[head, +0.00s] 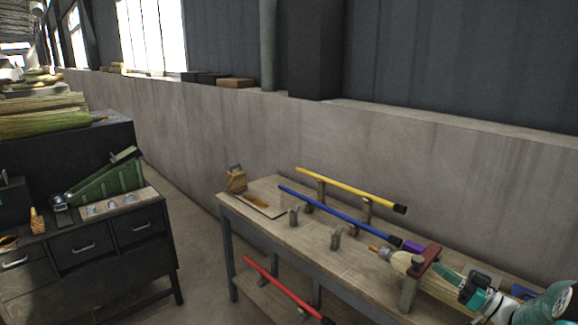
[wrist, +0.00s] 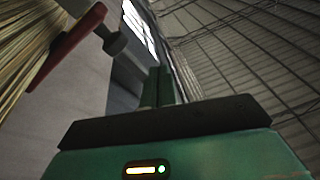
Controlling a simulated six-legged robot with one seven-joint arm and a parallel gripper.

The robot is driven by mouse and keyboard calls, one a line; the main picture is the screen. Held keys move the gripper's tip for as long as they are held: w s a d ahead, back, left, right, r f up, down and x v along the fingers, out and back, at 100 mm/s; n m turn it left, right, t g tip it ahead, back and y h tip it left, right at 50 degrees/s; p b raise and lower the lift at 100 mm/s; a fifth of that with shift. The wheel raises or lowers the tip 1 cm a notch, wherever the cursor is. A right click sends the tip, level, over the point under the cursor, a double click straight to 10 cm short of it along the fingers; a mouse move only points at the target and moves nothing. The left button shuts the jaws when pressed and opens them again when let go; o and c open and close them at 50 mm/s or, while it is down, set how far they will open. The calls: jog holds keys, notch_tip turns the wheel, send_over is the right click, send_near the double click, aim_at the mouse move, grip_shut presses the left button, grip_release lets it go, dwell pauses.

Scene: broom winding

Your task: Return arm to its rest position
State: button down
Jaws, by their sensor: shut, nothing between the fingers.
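My gripper (head: 448,279) is at the lower right of the head view, beside the straw broom head at the workbench's right part. In the wrist view its two green fingers (wrist: 157,86) stand together, shut and empty. The broom head (head: 403,262) is straw-coloured and sits at a red clamp bar (head: 425,258) on a post. The wrist view also shows the straw bristles (wrist: 30,40) and the red bar (wrist: 68,48) at upper left, apart from the fingers. My teal arm covers the bench's right end.
The wooden workbench (head: 262,228) carries a blue handle (head: 335,212) and a yellow handle (head: 350,189) on supports. A red handle (head: 285,287) lies lower down. A dark drawer cabinet (head: 85,250) stands left, with a floor gap between. A concrete wall (head: 330,140) runs behind.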

jog(key=s+a+r+g+h, duration=0.15)
jog(key=a+g, duration=0.25)
jog(key=a, duration=0.4)
jog(key=s+a+r+g, duration=0.2)
jog(key=s+a+g, duration=0.15)
jog(key=a, duration=0.45)
jog(key=s+a+r+g+h, duration=0.15)
jog(key=a+g, duration=0.25)
jog(key=a, duration=0.4)
jog(key=s+a+r+m+h, duration=0.1)
jog(key=s+a+m+h, duration=0.1)
jog(key=s+h, duration=0.3)
jog(key=s+a+r+m+t+h, duration=0.1)
jog(key=s+a+h, duration=0.3)
jog(key=s, duration=0.9)
jog(key=shift+s+r+m+h, duration=0.4)
jog(key=shift+r+m+h, duration=0.3)
jog(key=shift+h, duration=0.1)
